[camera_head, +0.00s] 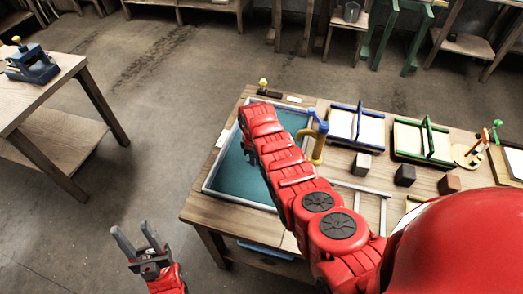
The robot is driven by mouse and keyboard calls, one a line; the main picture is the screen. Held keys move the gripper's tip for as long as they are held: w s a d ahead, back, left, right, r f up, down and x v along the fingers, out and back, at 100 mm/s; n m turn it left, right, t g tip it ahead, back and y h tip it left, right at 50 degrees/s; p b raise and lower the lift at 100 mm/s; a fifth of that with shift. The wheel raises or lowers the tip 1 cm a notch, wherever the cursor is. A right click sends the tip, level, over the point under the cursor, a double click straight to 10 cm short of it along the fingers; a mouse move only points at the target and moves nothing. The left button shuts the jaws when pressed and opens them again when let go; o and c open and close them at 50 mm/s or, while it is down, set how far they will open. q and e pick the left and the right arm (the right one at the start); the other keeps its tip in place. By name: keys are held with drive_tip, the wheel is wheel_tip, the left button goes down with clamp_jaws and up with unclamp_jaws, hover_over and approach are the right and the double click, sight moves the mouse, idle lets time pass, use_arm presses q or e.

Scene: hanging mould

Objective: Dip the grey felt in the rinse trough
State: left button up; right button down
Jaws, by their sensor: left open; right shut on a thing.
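The trough (212,172) is a pale-rimmed rectangular basin with a teal inside, set in the left end of the wooden table. My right arm reaches across it from the lower right. Only a small dark part of my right gripper (248,152) shows, over the teal area. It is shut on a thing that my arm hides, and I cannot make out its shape. I cannot pick out the grey felt for certain. My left gripper (138,242) is open and empty, low in front of the table's left side and clear of it.
A blue frame (355,123) and a green frame (422,142) stand right of the trough. A blue and yellow handle (318,140) stands by the trough.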

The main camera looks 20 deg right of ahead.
drive_tip(key=shift+w+d, duration=0.1)
drive_tip(key=shift+w, duration=0.05)
drive_tip(key=shift+r, duration=0.1)
drive_tip(key=shift+p, duration=0.4)
drive_tip(key=s+p, duration=0.1)
drive_tip(key=a+p, duration=0.1)
drive_tip(key=shift+s+a+r+p, duration=0.15)
drive_tip(key=shift+s+p, duration=0.2)
drive_tip(key=shift+s, duration=0.05)
drive_tip(key=shift+s+a+p, duration=0.1)
drive_tip(key=shift+s+p, duration=0.15)
drive_tip(key=shift+p, duration=0.05)
drive_tip(key=shift+s+a+f, duration=0.1)
drive_tip(key=shift+s+f, duration=0.1)
